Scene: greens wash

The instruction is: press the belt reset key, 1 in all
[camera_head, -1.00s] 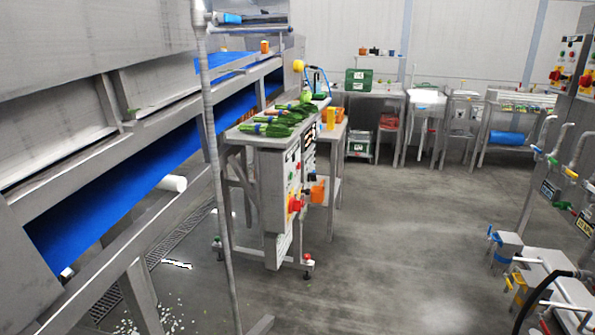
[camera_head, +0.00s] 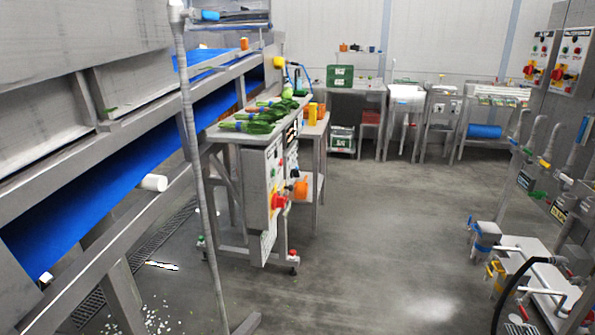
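A control panel (camera_head: 263,186) hangs on the near end of a steel table left of the middle. It bears small buttons, a red rotary switch (camera_head: 278,201) on a yellow plate, and a label. Which button is the belt reset key is too small to tell. More control panels with red and yellow switches (camera_head: 563,74) are on the wall at the upper right. The blue belt (camera_head: 110,200) runs along the machine on the left. Neither of my grippers shows in the view.
Leafy greens (camera_head: 250,122) lie on the steel table. A steel pole (camera_head: 198,170) and machine frame stand on the left. Valves and pipes (camera_head: 520,270) stand at the lower right. The grey floor (camera_head: 380,230) in the middle is clear. Green crates (camera_head: 340,76) stand at the back.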

